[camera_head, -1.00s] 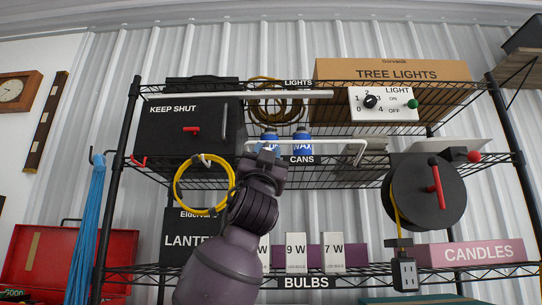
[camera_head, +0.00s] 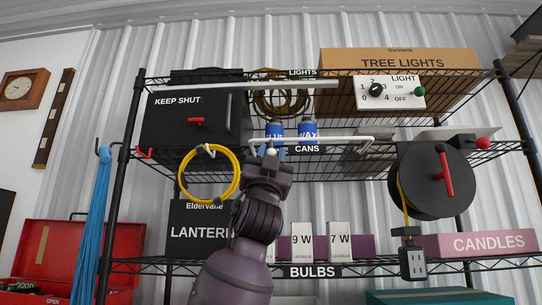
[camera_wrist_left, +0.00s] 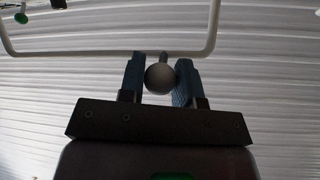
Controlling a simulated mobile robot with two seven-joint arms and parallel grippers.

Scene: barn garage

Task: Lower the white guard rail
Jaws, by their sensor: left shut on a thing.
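The white guard rail (camera_head: 335,138) is a thin bar with bent ends, across the front of the middle shelf above the CANS label. In the left wrist view the rail (camera_wrist_left: 100,54) spans the top, both ends bending up. My left gripper (camera_head: 270,155) reaches it from below, near its left end. In the left wrist view its fingers (camera_wrist_left: 161,82) are shut on a round grey knob (camera_wrist_left: 159,77) at the rail. Two blue cans, GLUE (camera_head: 274,130) and WAX (camera_head: 308,128), stand behind the rail. My right gripper is not in view.
A yellow cable loop (camera_head: 182,176) hangs left of my gripper, and a cable reel (camera_head: 420,185) with a red handle is at the right. Bulb boxes (camera_head: 340,240) stand on the shelf below. A white bar (camera_head: 250,85) runs along the upper shelf.

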